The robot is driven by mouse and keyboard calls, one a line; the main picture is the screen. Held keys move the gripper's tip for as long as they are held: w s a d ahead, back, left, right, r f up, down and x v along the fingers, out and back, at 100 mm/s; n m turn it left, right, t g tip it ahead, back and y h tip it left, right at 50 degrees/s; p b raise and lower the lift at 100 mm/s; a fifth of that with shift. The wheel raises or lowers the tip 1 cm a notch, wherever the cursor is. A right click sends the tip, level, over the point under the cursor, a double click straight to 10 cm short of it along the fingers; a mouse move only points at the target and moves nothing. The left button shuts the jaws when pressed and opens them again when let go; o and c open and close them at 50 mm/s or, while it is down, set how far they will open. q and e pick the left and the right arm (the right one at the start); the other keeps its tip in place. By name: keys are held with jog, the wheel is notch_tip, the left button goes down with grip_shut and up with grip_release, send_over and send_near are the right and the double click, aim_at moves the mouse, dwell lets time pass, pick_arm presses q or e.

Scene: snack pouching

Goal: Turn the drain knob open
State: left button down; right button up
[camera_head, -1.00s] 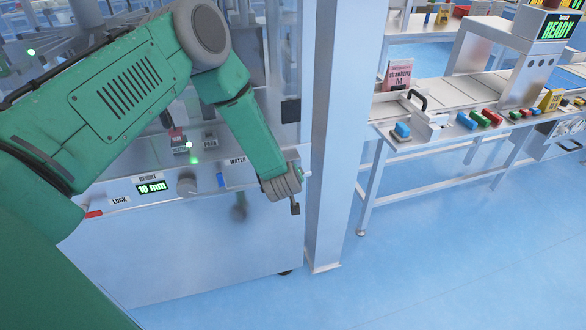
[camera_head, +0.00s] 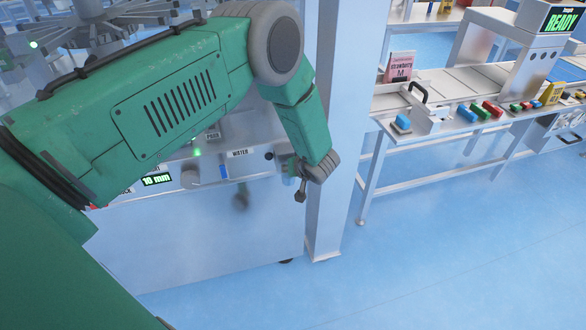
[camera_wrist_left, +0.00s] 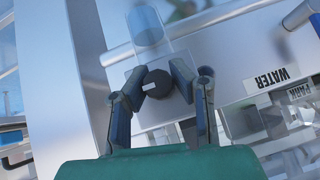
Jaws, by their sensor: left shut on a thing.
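A round black knob with a white pointer mark (camera_wrist_left: 158,84) sits on the pale machine panel, in the middle of the left wrist view. The two fingers of my left gripper (camera_wrist_left: 160,88) stand on either side of it and are closed on it. No drain label is legible by it. In the head view, a small dark knob (camera_head: 269,156) shows to the right of the WATER label (camera_head: 240,153). My left gripper (camera_head: 287,164) is beside it at the panel's right end, partly hidden by its wrist. My right gripper is in neither view.
A metal pillar (camera_head: 332,130) stands close to the right of my left wrist. A grey dial (camera_head: 190,178) and a lit "10 mm" display (camera_head: 156,180) are further left on the panel. A conveyor bench (camera_head: 455,125) with a pink pouch (camera_head: 399,66) lies right of the pillar.

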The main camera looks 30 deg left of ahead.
pick_arm(q)
jog(key=shift+w+a+r, duration=0.1)
jog(key=shift+w+r, duration=0.25)
jog(key=shift+r, duration=0.05)
jog(key=c, duration=1.3)
grip_release()
jog(key=shift+c, duration=0.2)
jog(key=shift+s+f, duration=0.15)
jog(key=shift+s+d, duration=0.1)
jog(key=shift+d, duration=0.15)
jog(key=v, duration=1.1)
jog(key=shift+d+r, duration=0.25)
jog(key=shift+d, duration=0.05)
jog(key=shift+a, duration=0.1)
